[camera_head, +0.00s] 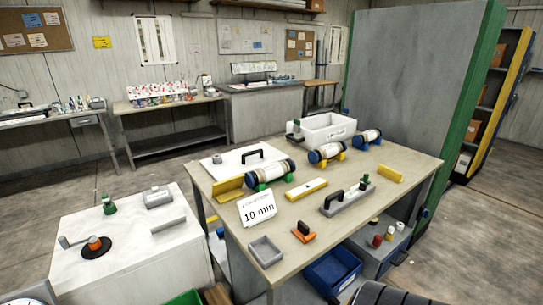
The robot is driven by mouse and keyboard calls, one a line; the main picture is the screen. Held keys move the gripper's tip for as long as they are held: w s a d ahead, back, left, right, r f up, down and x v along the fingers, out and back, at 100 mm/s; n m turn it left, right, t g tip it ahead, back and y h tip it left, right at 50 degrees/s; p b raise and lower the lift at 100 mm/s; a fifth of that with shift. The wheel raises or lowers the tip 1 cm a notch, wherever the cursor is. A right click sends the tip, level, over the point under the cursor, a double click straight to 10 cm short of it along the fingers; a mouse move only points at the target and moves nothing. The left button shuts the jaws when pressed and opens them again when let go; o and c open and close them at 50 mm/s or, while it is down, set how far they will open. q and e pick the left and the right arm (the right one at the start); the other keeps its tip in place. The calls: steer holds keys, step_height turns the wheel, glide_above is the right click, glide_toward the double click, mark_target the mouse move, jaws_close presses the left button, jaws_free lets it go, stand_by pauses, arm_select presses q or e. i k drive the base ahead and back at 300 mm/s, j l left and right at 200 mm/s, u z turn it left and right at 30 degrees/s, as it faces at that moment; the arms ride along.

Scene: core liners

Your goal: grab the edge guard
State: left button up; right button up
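Several yellow pieces are on the wooden table, and I cannot tell for sure which one is the edge guard. A yellow angled strip (228,188) sits at the table's left edge, beside a core liner. A yellow bar with a pale top (307,189) lies flat in the middle of the table. A smaller yellow strip (390,174) stands near the right edge. Neither of my grippers shows in the head view.
The table (350,205) also holds blue-capped core liners (270,173), a white bin (325,130), a "10 min" sign (257,207), a grey handled tool (347,197) and a small grey tray (265,251). A white side table (130,240) stands left. A grey-green panel (420,80) rises behind right.

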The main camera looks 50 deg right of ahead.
mark_target(389, 173)
steer(key=z, duration=2.65)
steer(key=u, duration=0.8)
steer(key=i+l+u, duration=0.15)
steer(key=l+u, duration=0.25)
steer(key=i+l+u, duration=0.15)
steer(key=l+u, duration=1)
steer(key=l, duration=0.2)
